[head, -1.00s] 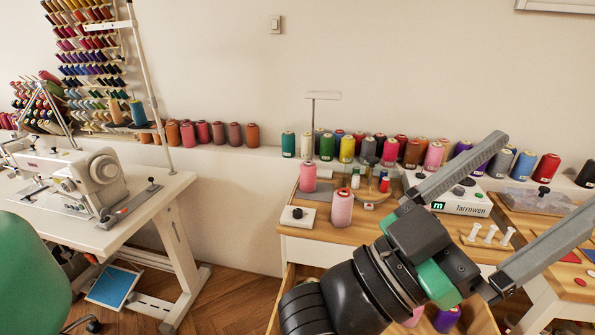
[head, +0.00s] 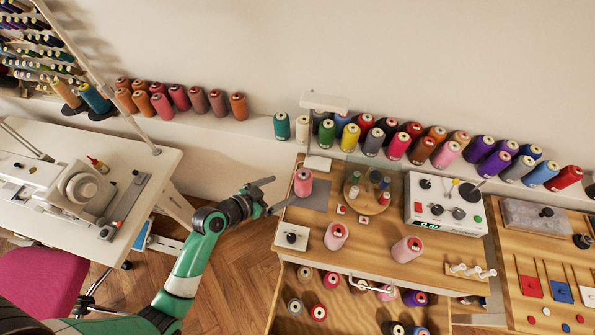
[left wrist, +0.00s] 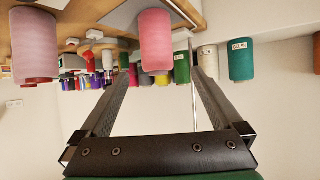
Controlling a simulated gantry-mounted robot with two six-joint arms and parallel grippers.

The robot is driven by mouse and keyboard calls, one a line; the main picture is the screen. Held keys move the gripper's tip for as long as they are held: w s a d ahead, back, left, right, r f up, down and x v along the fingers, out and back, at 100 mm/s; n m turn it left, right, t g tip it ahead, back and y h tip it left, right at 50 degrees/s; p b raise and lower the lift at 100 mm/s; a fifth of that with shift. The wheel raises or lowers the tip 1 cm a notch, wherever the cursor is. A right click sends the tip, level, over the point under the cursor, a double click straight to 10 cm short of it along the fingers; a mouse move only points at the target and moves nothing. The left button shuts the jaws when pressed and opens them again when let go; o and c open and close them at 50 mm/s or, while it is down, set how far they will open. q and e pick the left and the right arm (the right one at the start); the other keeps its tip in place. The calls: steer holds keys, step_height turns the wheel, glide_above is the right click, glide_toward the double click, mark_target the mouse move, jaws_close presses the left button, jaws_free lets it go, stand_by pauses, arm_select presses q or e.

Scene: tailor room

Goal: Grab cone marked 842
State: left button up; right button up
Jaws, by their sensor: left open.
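Three pink cones stand on the wooden worktop: one on the grey pad at the back left (head: 303,183), a pale one at the front (head: 336,236) and another further right (head: 407,249). Their markings are too small to read, so I cannot tell which is 842. My left gripper (head: 279,192) is open and empty, just left of the back-left pink cone. In the left wrist view a pink cone (left wrist: 155,42) shows beyond the open fingers, with a paler pink cone (left wrist: 35,45) at the left. My right gripper is not in view.
A thread stand (head: 323,103) rises behind the pad. A small round rack (head: 370,192) and a control box (head: 447,205) stand right of it. Coloured cones line the wall ledge (head: 240,125). An open drawer (head: 345,310) holding cones juts out below the worktop.

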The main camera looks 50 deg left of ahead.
mark_target(303, 173)
arm_select(q)
steer(key=b+x, duration=0.1)
steer(key=x, duration=0.4)
steer(key=shift+w, duration=0.45)
steer(key=x, duration=0.1)
steer(key=b+x, duration=0.1)
steer(key=x, duration=0.1)
steer(key=b+x, duration=0.1)
steer(key=x, duration=0.1)
steer(key=shift+w+d+r, duration=0.15)
steer(key=shift+w+d, duration=0.1)
steer(key=shift+w, duration=0.05)
jaws_close()
steer(key=shift+s+d+r+p, duration=0.15)
steer(key=shift+r+p, duration=0.55)
steer(key=shift+r, duration=0.5)
steer(key=shift+s+d+r+p, duration=0.15)
steer(key=shift+r+p, duration=0.5)
steer(key=shift+r, duration=0.5)
steer(key=s+d+r+p, duration=0.4)
steer(key=s+d+r, duration=0.3)
steer(key=s, duration=0.4)
steer(key=shift+s+r+p, duration=0.15)
steer(key=shift+r+p, duration=0.25)
steer(key=shift+r, duration=0.3)
